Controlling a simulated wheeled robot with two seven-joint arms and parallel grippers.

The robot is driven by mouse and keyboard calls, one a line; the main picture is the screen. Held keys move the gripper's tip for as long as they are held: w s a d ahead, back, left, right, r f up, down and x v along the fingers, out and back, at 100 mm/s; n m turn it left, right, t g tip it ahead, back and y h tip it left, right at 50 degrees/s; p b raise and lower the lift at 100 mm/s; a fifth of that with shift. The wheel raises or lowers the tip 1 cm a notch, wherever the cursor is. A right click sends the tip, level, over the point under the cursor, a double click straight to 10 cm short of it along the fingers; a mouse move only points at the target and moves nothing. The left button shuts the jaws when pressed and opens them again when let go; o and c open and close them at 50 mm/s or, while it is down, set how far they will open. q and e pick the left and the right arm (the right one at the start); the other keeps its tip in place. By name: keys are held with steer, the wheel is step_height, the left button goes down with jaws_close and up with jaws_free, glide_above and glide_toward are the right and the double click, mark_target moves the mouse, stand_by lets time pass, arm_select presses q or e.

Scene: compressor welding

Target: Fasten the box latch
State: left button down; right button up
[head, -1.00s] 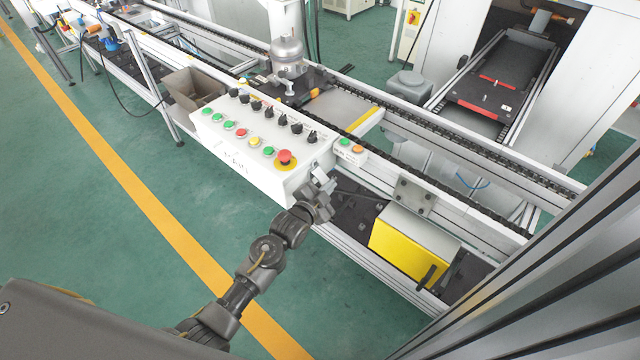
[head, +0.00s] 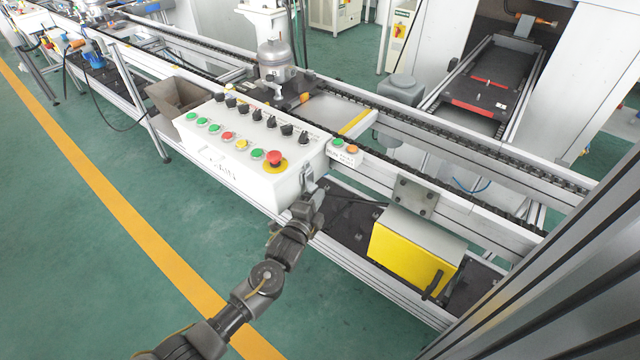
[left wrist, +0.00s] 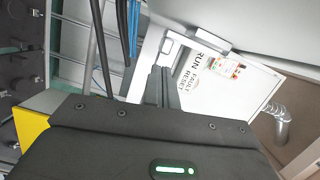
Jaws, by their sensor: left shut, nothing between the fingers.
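The white control box (head: 255,160) stands on the side of the conveyor line, with rows of coloured buttons and black knobs on its sloped top. A small metal latch (head: 308,180) is on its right end face. My left gripper (head: 317,195) is at that end, close by the latch and partly covering it. In the left wrist view its fingers (left wrist: 161,84) are together and empty, just below a metal loop (left wrist: 167,46) at the edge of a white printed panel (left wrist: 225,80). I cannot tell whether the fingers touch it. My right gripper is not in view.
A yellow box (head: 410,250) sits on the lower shelf right of my left gripper. A small box with green and orange buttons (head: 344,150) is on the rail. A metal compressor (head: 276,60) stands behind the control box. The green floor in front is open.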

arm_select(q)
steer(key=s, duration=1.1)
steer(key=shift+s+a, duration=0.3)
steer(key=shift+a, duration=0.05)
